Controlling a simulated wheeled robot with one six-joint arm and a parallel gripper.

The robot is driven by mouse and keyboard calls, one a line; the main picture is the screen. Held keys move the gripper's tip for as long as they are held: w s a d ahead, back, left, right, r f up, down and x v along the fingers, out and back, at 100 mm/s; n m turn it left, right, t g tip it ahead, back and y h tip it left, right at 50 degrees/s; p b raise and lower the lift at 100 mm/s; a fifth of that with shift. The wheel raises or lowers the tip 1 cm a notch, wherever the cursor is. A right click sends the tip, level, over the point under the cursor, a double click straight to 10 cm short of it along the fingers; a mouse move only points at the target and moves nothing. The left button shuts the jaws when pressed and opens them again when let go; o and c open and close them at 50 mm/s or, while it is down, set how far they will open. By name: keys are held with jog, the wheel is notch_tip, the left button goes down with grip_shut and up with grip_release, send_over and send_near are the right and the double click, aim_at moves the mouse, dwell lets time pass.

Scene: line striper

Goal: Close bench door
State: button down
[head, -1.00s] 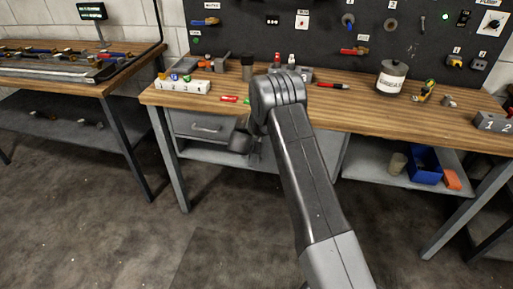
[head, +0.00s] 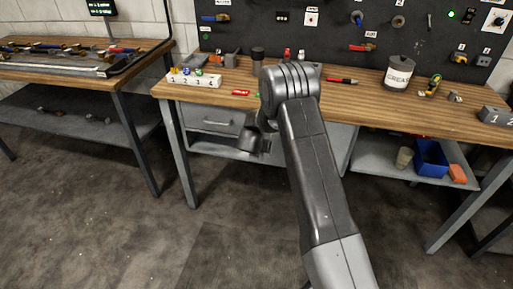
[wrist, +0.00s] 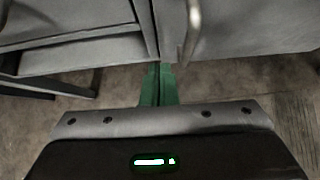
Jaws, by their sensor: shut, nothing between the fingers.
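The bench (head: 430,118) has a grey cabinet under its wooden top. A grey door panel (wrist: 250,28) with a vertical metal handle (wrist: 192,30) fills the upper right of the wrist view. How far the door stands open cannot be told. My gripper's green fingers (wrist: 157,82) are shut and empty, with their tips at the lower end of this gap, left of the handle. Whether they touch the door is unclear. In the head view my arm hides most of the door and the fingertips.
A drawer with a handle (head: 217,122) is at the cabinet's left. A lower shelf holds a blue bin (head: 431,158) and an orange block (head: 458,173). Bench legs (head: 180,155) stand at the sides. A second bench (head: 60,68) is at left. Front floor is clear.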

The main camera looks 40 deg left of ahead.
jog(key=v, duration=0.8)
jog(key=shift+d+r+b, duration=0.15)
jog(key=shift+d+b, duration=0.1)
jog(key=shift+b, duration=0.15)
